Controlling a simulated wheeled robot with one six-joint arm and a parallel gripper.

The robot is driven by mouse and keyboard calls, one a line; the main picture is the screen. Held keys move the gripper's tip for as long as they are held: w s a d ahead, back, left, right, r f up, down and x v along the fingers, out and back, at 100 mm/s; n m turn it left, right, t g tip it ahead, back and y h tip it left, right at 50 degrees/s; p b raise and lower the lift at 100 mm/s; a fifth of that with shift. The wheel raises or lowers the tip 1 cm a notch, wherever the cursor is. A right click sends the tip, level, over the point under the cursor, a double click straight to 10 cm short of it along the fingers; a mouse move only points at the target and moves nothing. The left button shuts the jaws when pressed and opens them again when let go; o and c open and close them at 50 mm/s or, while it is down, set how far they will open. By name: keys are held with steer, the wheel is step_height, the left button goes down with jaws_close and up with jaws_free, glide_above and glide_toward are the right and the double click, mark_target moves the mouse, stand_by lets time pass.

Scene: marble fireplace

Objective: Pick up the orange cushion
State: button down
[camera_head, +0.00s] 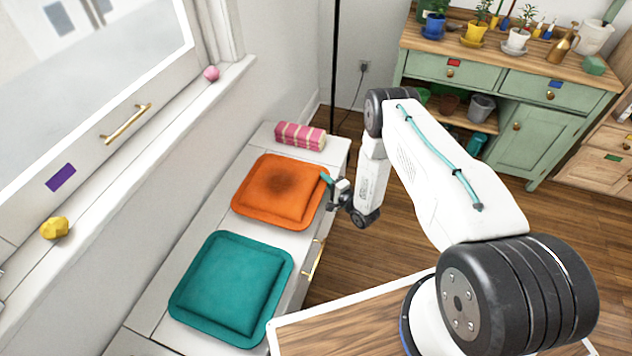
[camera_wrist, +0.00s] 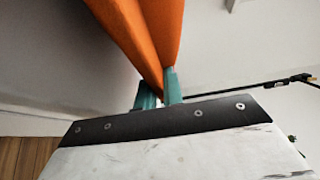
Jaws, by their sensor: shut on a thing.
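The orange cushion (camera_head: 277,190) is on the white bench in the head view, square with a darker patch in its middle. In the wrist view the orange cushion (camera_wrist: 150,35) fills the top middle and narrows to a corner between the teal fingers. My gripper (camera_head: 327,181) is at the cushion's right edge, shut on that corner. In the wrist view my gripper (camera_wrist: 159,92) has its two teal fingertips close together around the fabric. I cannot tell whether the cushion is clear of the bench.
A teal cushion (camera_head: 232,288) lies on the bench in front of the orange one. A pink striped item (camera_head: 300,136) lies behind it. A window sill runs along the left. A green cabinet (camera_head: 545,135) with plants stands at the back right. Wooden floor shows right of the bench.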

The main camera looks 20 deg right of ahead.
steer(key=shift+r, duration=0.5)
step_height(320, 180, up, 2)
steer(key=shift+r, duration=0.15)
steer(key=s+a+r+v, duration=0.1)
steer(key=a+v, duration=0.1)
steer(key=v, duration=1.3)
step_height(320, 180, up, 6)
steer(key=shift+s+d, duration=0.25)
steer(key=shift+s, duration=0.05)
steer(key=shift+r, duration=0.1)
